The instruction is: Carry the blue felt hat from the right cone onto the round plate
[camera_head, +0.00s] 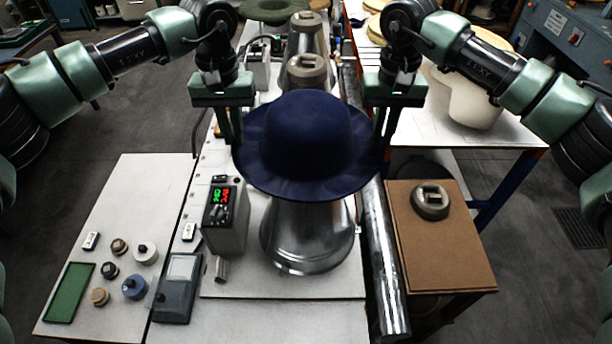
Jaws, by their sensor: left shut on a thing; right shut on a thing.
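The dark blue felt hat (308,135) is in the middle of the head view, crown up and roughly level, directly over a shiny metal cone (305,240). The brim hides the cone's top, so I cannot tell whether the hat rests on it or hangs just above. My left gripper (234,140) is shut on the left side of the brim. My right gripper (380,140) is shut on the right side of the brim. I cannot clearly make out a round plate in this view.
A control box (225,215) with lit digits stands left of the cone. A metal pipe (382,260) runs along its right. More metal forms with grey caps (306,72) stand behind the hat. A brown box (440,245) bears a grey weight (430,200). Small items, including a blue knob (134,287), lie front left.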

